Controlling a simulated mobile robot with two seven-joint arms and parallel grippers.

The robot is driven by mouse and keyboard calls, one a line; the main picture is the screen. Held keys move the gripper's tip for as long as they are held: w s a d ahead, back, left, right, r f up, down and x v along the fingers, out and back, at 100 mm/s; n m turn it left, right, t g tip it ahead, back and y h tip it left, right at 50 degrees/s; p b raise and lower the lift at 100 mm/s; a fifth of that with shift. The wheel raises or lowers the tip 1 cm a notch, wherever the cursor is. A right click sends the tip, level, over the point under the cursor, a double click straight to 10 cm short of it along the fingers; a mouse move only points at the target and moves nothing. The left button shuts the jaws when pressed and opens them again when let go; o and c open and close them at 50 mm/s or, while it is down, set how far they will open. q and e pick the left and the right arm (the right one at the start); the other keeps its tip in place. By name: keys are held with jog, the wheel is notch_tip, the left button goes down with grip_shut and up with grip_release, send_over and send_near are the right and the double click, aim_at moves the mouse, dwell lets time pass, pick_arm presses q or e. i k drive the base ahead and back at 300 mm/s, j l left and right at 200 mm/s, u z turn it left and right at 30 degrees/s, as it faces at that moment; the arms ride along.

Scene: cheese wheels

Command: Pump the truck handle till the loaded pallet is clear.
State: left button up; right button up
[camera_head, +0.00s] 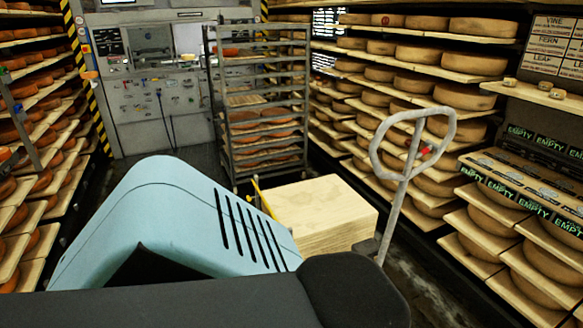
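The truck handle (398,200) is a worn grey shaft with a rounded loop at the top and a small red lever inside the loop. It stands tilted, its top leaning to the right, in the right half of the head view. The load (318,205) is a square stack of pale boards just left of the handle. The pallet under the load and its gap to the floor are hidden behind a large light blue slotted shape and a dark one in the foreground. Neither gripper shows, and nothing is seen touching the handle.
A grey wheeled rack (262,110) with cheeses stands behind the load. Shelves of cheese wheels (405,80) line the right side, with boards marked EMPTY (520,180). More shelves (35,130) run along the left. Dark floor (190,155) shows before the back wall.

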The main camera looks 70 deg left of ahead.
aim_at(403, 179)
jog(key=u, duration=1.65)
